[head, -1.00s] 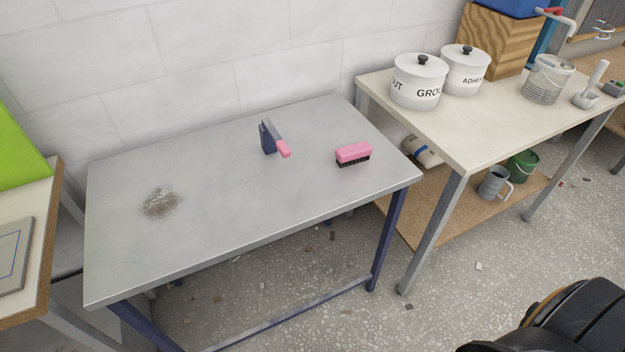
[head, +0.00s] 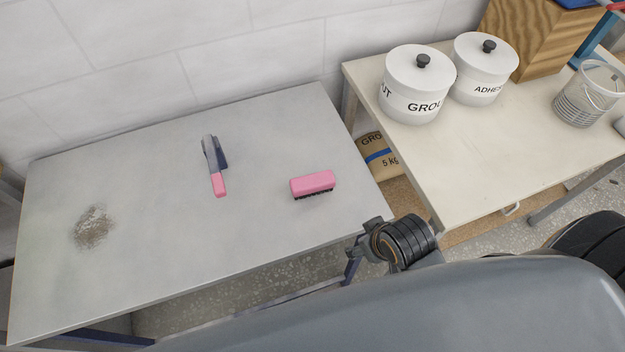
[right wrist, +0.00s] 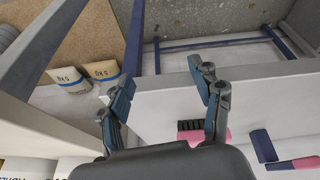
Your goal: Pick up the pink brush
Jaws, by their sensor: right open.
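The pink brush (head: 313,184), a block with dark bristles underneath, lies on the right part of the grey table (head: 150,150). My right gripper (head: 362,243) is by the table's front right edge, in front of and to the right of the brush, apart from it. In the right wrist view my right gripper (right wrist: 160,98) is open with nothing between its fingers. There the pink brush (right wrist: 188,136) shows beyond the right-hand finger, which partly hides it. My left gripper is not in view.
A scraper with a pink handle (head: 219,185) lies left of the brush. A patch of grey dust (head: 94,227) is further left. A cream table (head: 480,165) on the right holds white lidded pots (head: 415,85). The table around the brush is clear.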

